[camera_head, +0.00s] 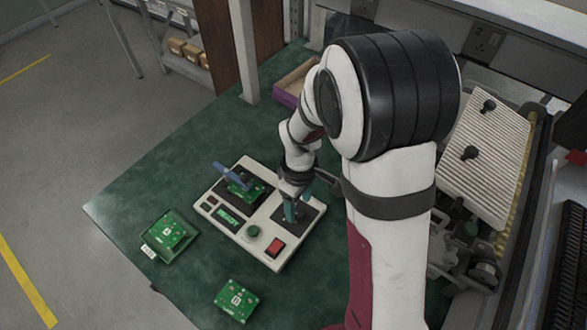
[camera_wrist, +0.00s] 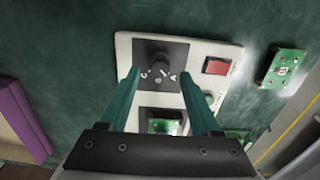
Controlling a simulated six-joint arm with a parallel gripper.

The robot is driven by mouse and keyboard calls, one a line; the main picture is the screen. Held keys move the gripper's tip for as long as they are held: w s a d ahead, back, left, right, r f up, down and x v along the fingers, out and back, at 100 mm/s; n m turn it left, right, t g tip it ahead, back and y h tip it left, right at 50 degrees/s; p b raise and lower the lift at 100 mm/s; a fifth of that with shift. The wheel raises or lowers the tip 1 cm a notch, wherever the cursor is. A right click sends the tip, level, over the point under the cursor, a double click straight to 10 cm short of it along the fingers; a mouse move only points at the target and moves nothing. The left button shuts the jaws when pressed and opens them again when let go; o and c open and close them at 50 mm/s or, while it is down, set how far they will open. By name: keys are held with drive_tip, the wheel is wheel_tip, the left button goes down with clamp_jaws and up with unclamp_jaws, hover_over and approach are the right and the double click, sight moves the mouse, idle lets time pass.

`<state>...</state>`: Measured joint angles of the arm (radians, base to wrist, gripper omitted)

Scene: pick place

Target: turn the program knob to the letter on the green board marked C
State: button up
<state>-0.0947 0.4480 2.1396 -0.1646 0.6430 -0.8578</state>
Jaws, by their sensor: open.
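The program knob (camera_wrist: 158,60) is a dark round knob on a black plate of the pale control panel (camera_head: 240,241). White letters curve along one side of it in the wrist view, too small to read surely. My gripper (camera_head: 292,212) is open over that plate; in the wrist view its teal fingers (camera_wrist: 159,70) stand either side of the knob with gaps. A green board (camera_head: 244,184) sits in the panel's other black recess. Another green board (camera_head: 237,299) lies on the table, and one (camera_head: 170,232) lies in a tray. I cannot read the marks on the boards.
The panel carries a blue lever (camera_head: 229,172), a green display (camera_head: 228,216), a green button (camera_head: 253,231) and a red switch (camera_head: 275,247). A purple-edged box (camera_head: 289,97) and a post (camera_head: 244,60) stand behind. The green table (camera_head: 125,205) is clear at left.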

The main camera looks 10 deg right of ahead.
sight(298, 213)
drive_tip(key=shift+f, duration=1.55)
clamp_jaws()
